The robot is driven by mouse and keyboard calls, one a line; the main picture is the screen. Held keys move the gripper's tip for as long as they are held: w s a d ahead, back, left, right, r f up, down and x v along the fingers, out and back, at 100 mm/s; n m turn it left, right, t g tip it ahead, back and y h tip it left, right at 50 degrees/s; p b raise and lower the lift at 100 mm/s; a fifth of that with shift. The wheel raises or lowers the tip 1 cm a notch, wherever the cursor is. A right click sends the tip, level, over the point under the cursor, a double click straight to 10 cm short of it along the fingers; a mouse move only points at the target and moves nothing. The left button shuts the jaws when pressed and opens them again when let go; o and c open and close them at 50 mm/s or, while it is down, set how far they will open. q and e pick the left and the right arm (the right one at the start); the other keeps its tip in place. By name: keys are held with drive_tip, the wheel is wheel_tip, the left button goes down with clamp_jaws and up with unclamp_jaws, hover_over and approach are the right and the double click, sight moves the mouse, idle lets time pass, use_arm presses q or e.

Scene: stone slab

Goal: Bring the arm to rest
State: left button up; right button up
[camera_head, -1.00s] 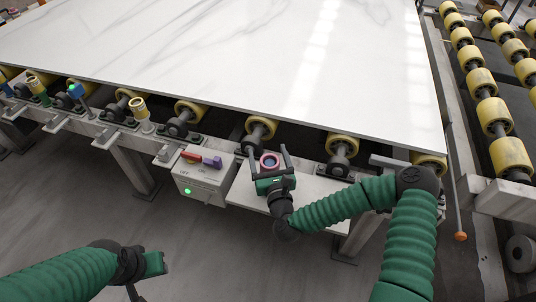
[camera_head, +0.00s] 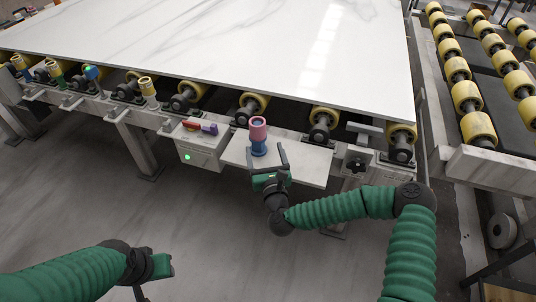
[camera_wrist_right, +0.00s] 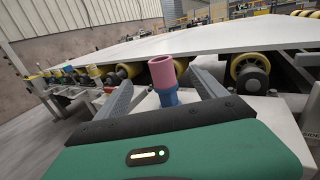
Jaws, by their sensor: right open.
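My right gripper (camera_head: 268,158) is open and empty, at the front of a white shelf (camera_head: 306,160) below the slab. A tool with a pink top and blue lower part (camera_head: 258,134) stands upright on the shelf, just beyond the fingertips. In the right wrist view, the pink and blue tool (camera_wrist_right: 162,77) shows between the two spread fingers (camera_wrist_right: 165,92), with the fingers apart from it. My left gripper (camera_head: 152,268) is at the lower left over the floor; its fingers are mostly hidden, so its jaw state is unclear.
A large white stone slab (camera_head: 230,50) lies on yellow rollers behind the shelf. A control box (camera_head: 200,150) with a green light and a red and purple item on top stands left of the shelf. Several coloured tools line the frame's left side. Grey floor in front is clear.

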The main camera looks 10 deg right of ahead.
use_arm(q)
drive_tip(key=shift+w+f, duration=0.1)
drive_tip(key=shift+w, duration=0.2)
use_arm(e)
drive_tip(key=shift+w+f, duration=0.25)
drive_tip(key=shift+w, duration=0.05)
drive_tip(key=shift+s+r, duration=0.1)
